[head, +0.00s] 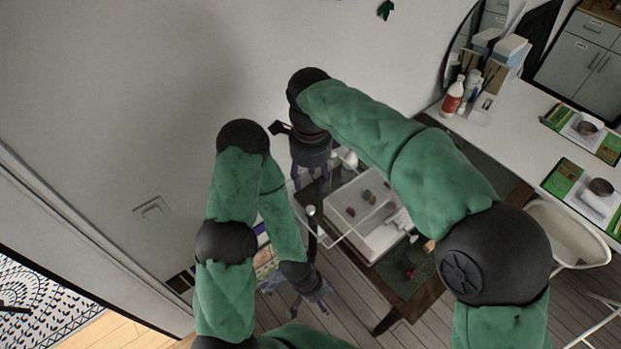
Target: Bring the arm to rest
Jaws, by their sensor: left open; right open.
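My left gripper (311,302) is the lower one. It points down in front of the low table's left side, with its fingers apart and nothing seen between them. My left arm is folded, rising from the bottom and bending back down. My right gripper (311,180) is higher up, near the wall, and points down with its fingers apart. No held object shows in it. My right arm reaches across from the right and hides part of the low dark wooden table (405,289).
A clear-walled white tray (345,213) with small dark pieces sits on the low table. A white desk (527,128) at the right carries a red-labelled bottle (453,96) and green mats (563,179). A white chair (566,236) stands beside it. The pale wall is close behind my arms.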

